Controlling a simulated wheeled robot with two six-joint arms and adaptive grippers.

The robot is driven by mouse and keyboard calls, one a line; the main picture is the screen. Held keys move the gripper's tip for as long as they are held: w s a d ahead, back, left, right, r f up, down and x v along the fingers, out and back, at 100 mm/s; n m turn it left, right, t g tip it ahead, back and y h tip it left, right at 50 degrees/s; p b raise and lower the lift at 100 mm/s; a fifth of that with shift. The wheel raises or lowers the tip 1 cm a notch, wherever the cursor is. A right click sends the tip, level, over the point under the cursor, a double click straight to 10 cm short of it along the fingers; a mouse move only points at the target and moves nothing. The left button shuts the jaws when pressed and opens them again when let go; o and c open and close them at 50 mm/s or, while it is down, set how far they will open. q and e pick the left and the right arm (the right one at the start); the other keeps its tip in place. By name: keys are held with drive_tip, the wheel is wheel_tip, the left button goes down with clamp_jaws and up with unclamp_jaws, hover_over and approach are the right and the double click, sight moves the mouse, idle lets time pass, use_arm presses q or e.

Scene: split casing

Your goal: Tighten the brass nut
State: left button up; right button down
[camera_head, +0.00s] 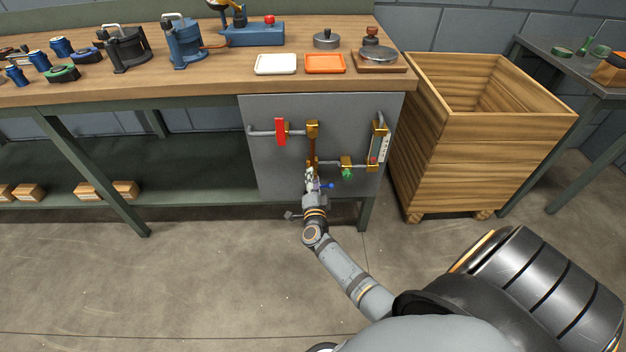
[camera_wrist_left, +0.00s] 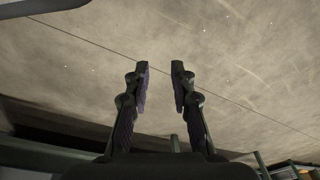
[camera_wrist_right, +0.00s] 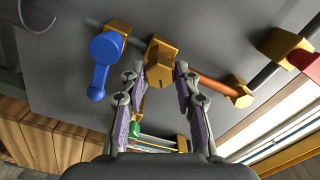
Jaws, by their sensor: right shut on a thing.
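The brass nut (camera_wrist_right: 160,64) is a hex fitting at one end of the copper pipe (camera_wrist_right: 205,82), on the grey panel (camera_head: 270,172). My right gripper (camera_wrist_right: 157,72) is shut on the nut, with one finger on each side of it. In the head view my right gripper (camera_head: 312,178) is at the lower end of the copper pipe (camera_head: 313,148) and hides the nut. My left gripper (camera_wrist_left: 160,66) shows only in its wrist view. It is open and empty, with bare floor behind it.
A blue handle (camera_wrist_right: 102,62) is close beside my right gripper. A green knob (camera_head: 347,173), a red handle (camera_head: 280,131) and a gauge (camera_head: 379,148) are also on the panel. The workbench (camera_head: 200,84) overhangs it. A wooden crate (camera_head: 470,140) stands to the right.

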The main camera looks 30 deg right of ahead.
use_arm(q)
wheel_tip(320, 180, up, 10)
drive_tip(key=d+b, duration=0.2)
drive_tip(key=b, duration=0.1)
wheel_tip(320, 180, down, 6)
drive_tip(key=w+d+t+h+b, duration=0.1)
drive_tip(key=d+t+b, duration=0.1)
drive_tip(key=b, duration=0.3)
drive_tip(key=shift+d+t+h, duration=0.25)
drive_tip(key=shift+t+h, duration=0.05)
drive_tip(key=shift+t, duration=0.1)
use_arm(e)
drive_tip(key=shift+f+m, duration=0.15)
drive_tip(key=shift+m, duration=11.65)
use_arm(q)
drive_tip(key=shift+w, duration=0.1)
use_arm(e)
drive_tip(key=c, duration=1)
unclamp_jaws()
